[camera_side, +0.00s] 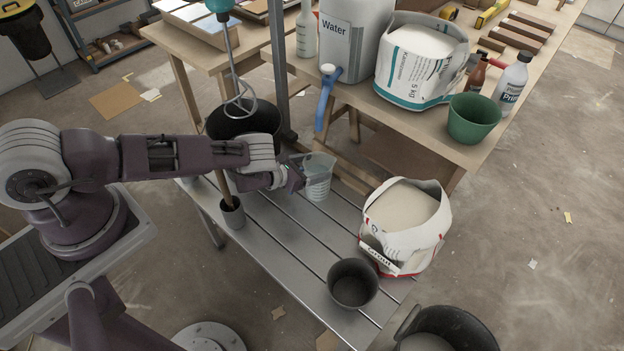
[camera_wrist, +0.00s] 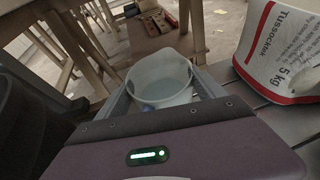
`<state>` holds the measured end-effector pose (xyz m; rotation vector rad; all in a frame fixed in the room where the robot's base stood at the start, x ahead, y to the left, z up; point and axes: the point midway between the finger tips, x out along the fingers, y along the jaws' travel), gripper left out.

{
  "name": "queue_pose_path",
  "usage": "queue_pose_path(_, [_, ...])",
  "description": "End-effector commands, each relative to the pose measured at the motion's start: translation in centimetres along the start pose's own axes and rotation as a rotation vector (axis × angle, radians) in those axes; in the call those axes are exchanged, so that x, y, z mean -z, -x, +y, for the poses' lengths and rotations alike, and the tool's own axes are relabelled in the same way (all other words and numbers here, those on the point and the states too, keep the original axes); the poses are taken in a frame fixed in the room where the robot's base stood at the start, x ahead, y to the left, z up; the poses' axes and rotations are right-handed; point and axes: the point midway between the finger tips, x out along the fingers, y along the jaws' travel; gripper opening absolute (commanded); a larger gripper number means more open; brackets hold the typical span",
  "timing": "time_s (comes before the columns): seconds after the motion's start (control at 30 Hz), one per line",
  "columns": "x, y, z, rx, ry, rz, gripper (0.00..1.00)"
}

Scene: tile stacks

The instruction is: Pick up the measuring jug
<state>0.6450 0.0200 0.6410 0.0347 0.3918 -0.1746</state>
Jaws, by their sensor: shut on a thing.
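The measuring jug (camera_side: 319,178) is clear, with marks on its side, and is upright over the slatted metal bench (camera_side: 290,262) in the side view. My gripper (camera_side: 296,174) is at its left side and shut on it. In the wrist view the jug (camera_wrist: 162,78) stands between my two fingers (camera_wrist: 165,100), with its open rim facing up and what looks like clear liquid or a clear bottom inside. The gripper body hides the lower part of the jug there. I cannot tell whether the jug's base touches the bench.
An open white bag (camera_side: 408,225) stands right of the jug, with a dark bucket (camera_side: 352,284) in front. A black tub (camera_side: 243,120) with a mixer (camera_side: 240,95) is behind. A grey holder (camera_side: 232,213) stands left. The water container's blue tap (camera_side: 325,98) hangs above.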

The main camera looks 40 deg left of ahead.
Motion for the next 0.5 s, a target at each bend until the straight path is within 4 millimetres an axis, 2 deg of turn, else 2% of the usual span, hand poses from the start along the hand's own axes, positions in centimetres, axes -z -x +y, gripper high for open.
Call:
queue_pose_path(0.03, [-0.03, 0.0, 0.01, 0.0, 0.0, -0.001, 0.25])
queue_pose_path(0.13, [-0.04, 0.0, 0.0, 0.0, 0.0, -0.001, 0.06])
queue_pose_path(0.5, [-0.71, 0.11, -0.02, 0.001, -0.001, -0.005, 0.06])
